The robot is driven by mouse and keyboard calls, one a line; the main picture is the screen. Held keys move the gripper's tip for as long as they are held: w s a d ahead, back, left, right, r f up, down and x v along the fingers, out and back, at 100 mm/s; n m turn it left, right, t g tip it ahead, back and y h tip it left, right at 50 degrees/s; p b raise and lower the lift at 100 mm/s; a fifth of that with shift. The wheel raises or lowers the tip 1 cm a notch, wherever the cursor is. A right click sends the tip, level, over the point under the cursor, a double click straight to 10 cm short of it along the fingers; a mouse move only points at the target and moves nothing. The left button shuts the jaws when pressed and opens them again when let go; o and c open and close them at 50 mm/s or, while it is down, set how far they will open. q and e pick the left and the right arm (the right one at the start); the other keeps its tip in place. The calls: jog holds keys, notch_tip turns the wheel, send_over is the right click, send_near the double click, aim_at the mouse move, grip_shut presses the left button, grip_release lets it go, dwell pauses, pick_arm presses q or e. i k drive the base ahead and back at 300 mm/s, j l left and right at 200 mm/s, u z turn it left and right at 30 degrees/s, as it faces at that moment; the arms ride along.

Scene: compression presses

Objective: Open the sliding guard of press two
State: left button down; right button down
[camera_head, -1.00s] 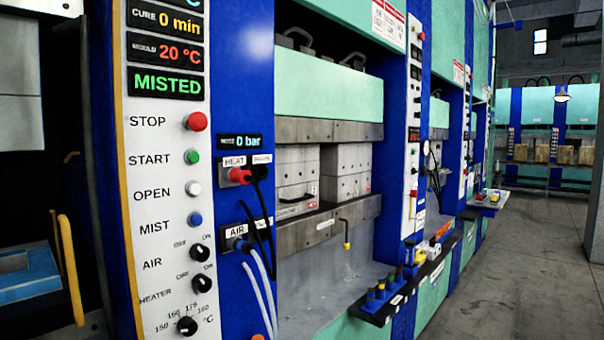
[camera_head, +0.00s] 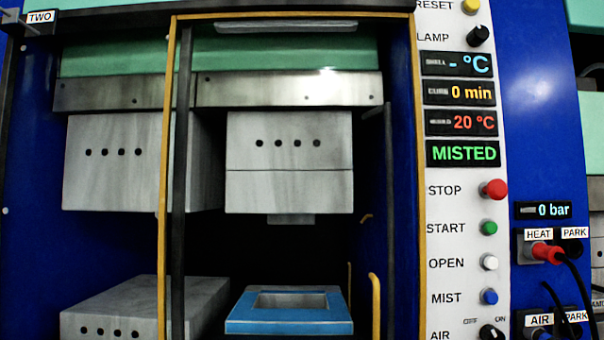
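Press two fills the left and middle of the head view, with a "TWO" label (camera_head: 40,16) at its top left. A yellow-edged frame (camera_head: 162,240), which looks like the sliding guard, spans the right part of the press opening. A yellow upright handle (camera_head: 375,305) shows near its lower right side. I cannot tell whether a clear pane fills the frame. Left of the frame, the opening shows no yellow frame in front of it. Neither of my grippers is in view.
Upper grey mould blocks (camera_head: 289,190) hang inside the press. A lower grey block (camera_head: 130,310) and a blue-rimmed piece (camera_head: 289,327) sit below. The control panel (camera_head: 455,210) at right reads MISTED, 20 °C and 0 min. Hoses and a red plug (camera_head: 545,252) are at far right.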

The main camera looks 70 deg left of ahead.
aim_at(164, 162)
jog(key=u, duration=2.25)
jog(key=k+j, duration=0.2)
jog(key=j, duration=0.25)
jog(key=z, duration=0.05)
